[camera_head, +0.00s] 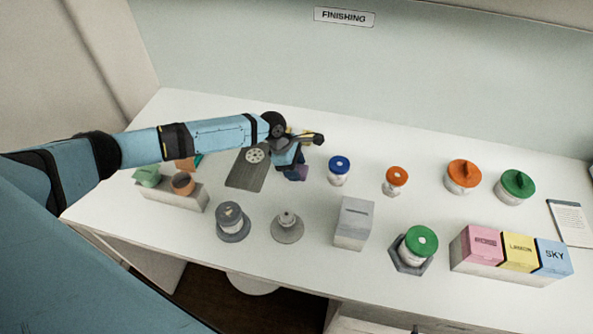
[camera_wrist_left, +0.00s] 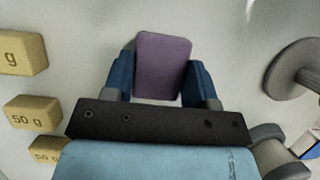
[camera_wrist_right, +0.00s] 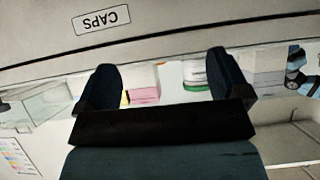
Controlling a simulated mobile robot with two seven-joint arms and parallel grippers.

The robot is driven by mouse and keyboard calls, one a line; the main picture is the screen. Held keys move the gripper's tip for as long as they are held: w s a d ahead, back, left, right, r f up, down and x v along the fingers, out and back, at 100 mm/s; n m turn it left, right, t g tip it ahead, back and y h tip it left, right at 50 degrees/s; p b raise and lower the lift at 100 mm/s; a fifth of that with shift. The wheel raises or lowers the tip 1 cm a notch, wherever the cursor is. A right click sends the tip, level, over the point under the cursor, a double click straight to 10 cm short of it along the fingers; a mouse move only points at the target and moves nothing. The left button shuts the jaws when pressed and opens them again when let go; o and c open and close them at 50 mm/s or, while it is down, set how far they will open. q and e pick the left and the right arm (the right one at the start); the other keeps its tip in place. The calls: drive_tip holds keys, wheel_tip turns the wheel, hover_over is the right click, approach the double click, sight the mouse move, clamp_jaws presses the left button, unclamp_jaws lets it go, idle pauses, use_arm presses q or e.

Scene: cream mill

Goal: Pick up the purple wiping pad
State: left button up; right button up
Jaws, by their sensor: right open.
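The purple wiping pad (camera_wrist_left: 163,66) lies between the two blue fingers of my left gripper (camera_wrist_left: 160,82) in the left wrist view. The fingers meet its two sides with no clear gap. Whether the pad is clear of the table cannot be told. My right gripper (camera_wrist_right: 165,90) is open and empty in the right wrist view, away from the pad.
A dark board (camera_head: 247,170) lies left of my left gripper. A blue-lidded jar (camera_head: 339,170) stands close on its right. Yellow weights (camera_wrist_left: 33,112) show beside it in the left wrist view. A grey slotted block (camera_head: 353,224) and several lidded jars stand farther right on the white table.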

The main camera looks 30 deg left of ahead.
use_arm(q)
drive_tip(key=shift+r, duration=0.1)
wheel_tip(320, 180, up, 20)
drive_tip(key=b, duration=0.1)
drive_tip(key=shift+b, duration=0.35)
drive_tip(key=shift+o, duration=0.6)
drive_tip(key=shift+c, duration=0.3)
